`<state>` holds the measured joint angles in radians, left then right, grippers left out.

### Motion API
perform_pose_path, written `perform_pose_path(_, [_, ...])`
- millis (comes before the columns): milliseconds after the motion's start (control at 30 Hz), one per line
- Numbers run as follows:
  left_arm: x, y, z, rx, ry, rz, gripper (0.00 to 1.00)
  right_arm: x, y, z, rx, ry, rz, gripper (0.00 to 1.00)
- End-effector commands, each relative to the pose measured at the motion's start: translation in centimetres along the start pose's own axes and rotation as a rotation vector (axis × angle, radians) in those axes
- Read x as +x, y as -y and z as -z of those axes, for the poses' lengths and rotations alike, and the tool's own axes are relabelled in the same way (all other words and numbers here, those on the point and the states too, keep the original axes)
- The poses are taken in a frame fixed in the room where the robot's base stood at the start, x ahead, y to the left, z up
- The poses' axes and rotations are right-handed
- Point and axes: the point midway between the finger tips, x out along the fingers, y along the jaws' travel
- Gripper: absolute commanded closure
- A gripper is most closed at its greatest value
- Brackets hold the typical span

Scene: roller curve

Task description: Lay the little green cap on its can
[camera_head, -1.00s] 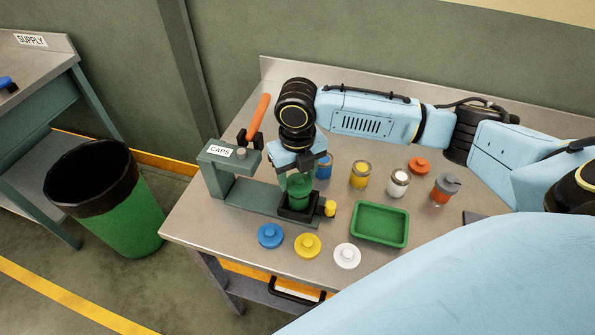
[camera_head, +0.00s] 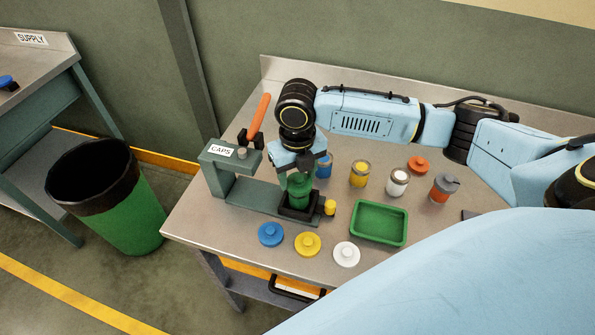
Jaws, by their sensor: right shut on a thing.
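My right gripper (camera_head: 299,180) points down over the black holder of the caps press and is shut on the green cap, as far as the small view shows. The green can (camera_head: 299,196) stands upright in the black holder (camera_head: 299,211), directly under and between the fingers. The fingers hide most of the cap, so I cannot tell whether it touches the can's rim. My left gripper is not in view.
The caps press (camera_head: 222,180) with its orange lever (camera_head: 259,117) stands left. Blue (camera_head: 270,234), yellow (camera_head: 307,244) and white (camera_head: 346,254) caps lie in front. A green tray (camera_head: 379,223) sits right. Several cans and an orange cap (camera_head: 417,165) stand behind.

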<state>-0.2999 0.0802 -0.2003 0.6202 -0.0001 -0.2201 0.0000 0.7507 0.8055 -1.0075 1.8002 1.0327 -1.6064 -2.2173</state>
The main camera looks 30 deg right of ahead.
Motion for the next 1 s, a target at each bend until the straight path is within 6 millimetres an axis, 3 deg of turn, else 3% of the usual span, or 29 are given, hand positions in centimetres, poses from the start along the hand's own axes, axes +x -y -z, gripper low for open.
perform_pose_path(1000, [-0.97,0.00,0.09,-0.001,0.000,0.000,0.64,0.14,-0.03,0.02,-0.001,-0.001,0.000,0.67])
